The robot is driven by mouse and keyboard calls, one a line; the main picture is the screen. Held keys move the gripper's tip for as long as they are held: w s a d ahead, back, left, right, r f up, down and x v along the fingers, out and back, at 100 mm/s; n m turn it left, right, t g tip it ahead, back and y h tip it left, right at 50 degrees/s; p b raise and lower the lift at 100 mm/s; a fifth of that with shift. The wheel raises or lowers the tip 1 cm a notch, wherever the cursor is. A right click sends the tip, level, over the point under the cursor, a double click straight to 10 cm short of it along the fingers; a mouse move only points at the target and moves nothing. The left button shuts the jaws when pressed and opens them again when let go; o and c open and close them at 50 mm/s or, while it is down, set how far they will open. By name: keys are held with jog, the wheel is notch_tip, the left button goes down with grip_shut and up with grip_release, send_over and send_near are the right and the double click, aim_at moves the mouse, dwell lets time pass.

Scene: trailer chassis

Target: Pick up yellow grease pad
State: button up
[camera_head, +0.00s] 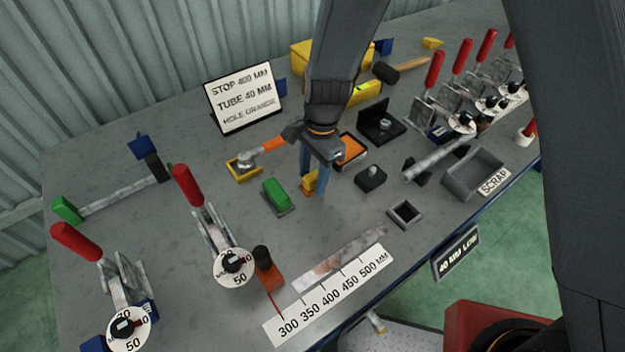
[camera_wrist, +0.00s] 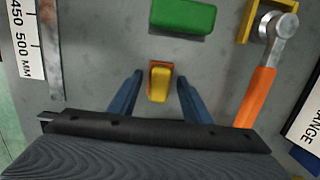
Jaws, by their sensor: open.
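The yellow grease pad (camera_head: 309,184) is a small yellow block on the grey bench. In the wrist view the yellow pad (camera_wrist: 160,82) lies between the two blue fingers of my gripper (camera_wrist: 159,85), with a gap on either side. My gripper (camera_head: 314,187) points down over the pad in the head view, its blue fingers apart and partly hiding it. A green block (camera_head: 276,195) sits close to the pad, to its left in the head view.
An orange-handled tool (camera_head: 262,149) rests in a yellow holder beside my gripper. A black block (camera_head: 370,178) and an orange tray (camera_head: 352,151) stand to the right. Bench front has a ruler (camera_head: 328,301).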

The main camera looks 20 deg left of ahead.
aim_at(313, 175)
grip_shut()
jog(key=shift+r, duration=0.1)
notch_tip(313, 175, up, 10)
jog(key=shift+f+b, duration=0.1)
jog(key=shift+b, duration=0.95)
jog(key=c, duration=0.7)
grip_release()
jog(key=shift+c, duration=1.6)
